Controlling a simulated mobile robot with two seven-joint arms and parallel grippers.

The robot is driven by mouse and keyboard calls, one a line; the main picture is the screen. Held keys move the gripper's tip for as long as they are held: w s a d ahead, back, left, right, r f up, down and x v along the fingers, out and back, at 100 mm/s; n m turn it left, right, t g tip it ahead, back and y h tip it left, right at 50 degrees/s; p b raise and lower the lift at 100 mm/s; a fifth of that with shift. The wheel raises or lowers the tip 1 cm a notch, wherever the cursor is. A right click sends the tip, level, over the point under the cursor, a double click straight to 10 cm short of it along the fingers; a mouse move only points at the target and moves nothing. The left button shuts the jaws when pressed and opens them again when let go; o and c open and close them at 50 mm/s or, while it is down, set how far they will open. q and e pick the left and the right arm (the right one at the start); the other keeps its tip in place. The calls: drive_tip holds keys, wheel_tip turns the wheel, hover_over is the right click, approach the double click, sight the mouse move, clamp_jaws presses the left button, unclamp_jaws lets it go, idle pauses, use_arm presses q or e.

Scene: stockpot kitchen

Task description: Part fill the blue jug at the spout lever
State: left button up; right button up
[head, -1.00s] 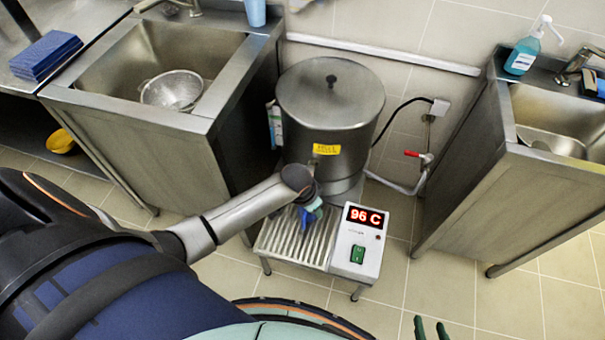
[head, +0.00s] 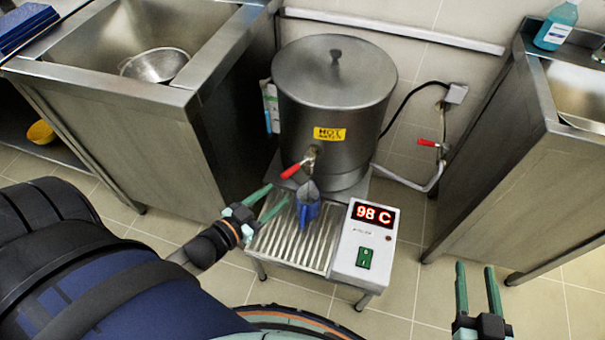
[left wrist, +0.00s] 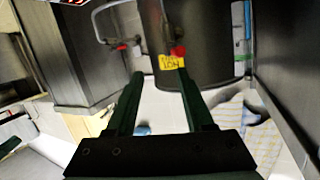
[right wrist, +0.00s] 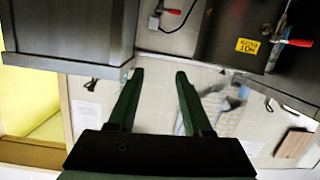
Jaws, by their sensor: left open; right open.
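The blue jug (head: 308,210) stands on the slatted drip tray (head: 275,240), below the spout of the steel urn (head: 335,110). Its top looks greyish; I cannot tell its water level or whether water is flowing. The red spout lever (head: 292,171) sticks out left of the spout; it also shows in the left wrist view (left wrist: 178,50) and right wrist view (right wrist: 298,43). My left gripper (head: 279,196) is open and empty, just left of the jug with its fingers towards it. My right gripper (head: 475,266) is open and empty, well to the right over the floor.
A white control box (head: 366,240) reading 98 C with a green switch sits right of the tray. Steel sink units stand at left (head: 120,110) and right (head: 520,170). A pipe with a red valve handle (head: 428,143) runs beside the urn. Floor in front right is clear.

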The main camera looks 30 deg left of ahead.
sight(281, 177)
use_arm(q)
drive_tip(key=w+h+b, duration=0.1)
drive_tip(key=w+b, duration=0.1)
drive_tip(key=w+a+f+m+t+b, duration=0.1)
drive_tip(key=w+b, duration=0.1)
drive_tip(key=w, duration=0.1)
drive_tip(key=w+a+f+m+t+h+b, duration=0.1)
drive_tip(key=w+b, duration=0.1)
drive_tip(key=b, duration=0.1)
drive_tip(key=shift+w+a+f+h, duration=0.25)
drive_tip(key=shift+h, duration=0.05)
drive_tip(key=b+x, duration=0.1)
drive_tip(key=x, duration=0.5)
drive_tip(key=shift+w+d, duration=0.15)
drive_tip(key=shift+w, duration=0.3)
use_arm(e)
drive_tip(key=s+a+r+n+t+y, duration=0.1)
drive_tip(key=s+r+n+t+y, duration=0.1)
drive_tip(key=r, duration=0.6)
drive_tip(key=s+a+r+n+t+y, duration=0.1)
drive_tip(key=r+n+t+y, duration=0.3)
drive_tip(key=r, duration=0.4)
drive_tip(key=shift+s+a+r+n+t+y, duration=0.2)
drive_tip(key=shift+s+r+n+t+y, duration=0.15)
drive_tip(key=shift+t+y, duration=0.65)
use_arm(q)
drive_tip(key=shift+c, duration=0.4)
use_arm(e)
drive_tip(key=shift+f, duration=0.1)
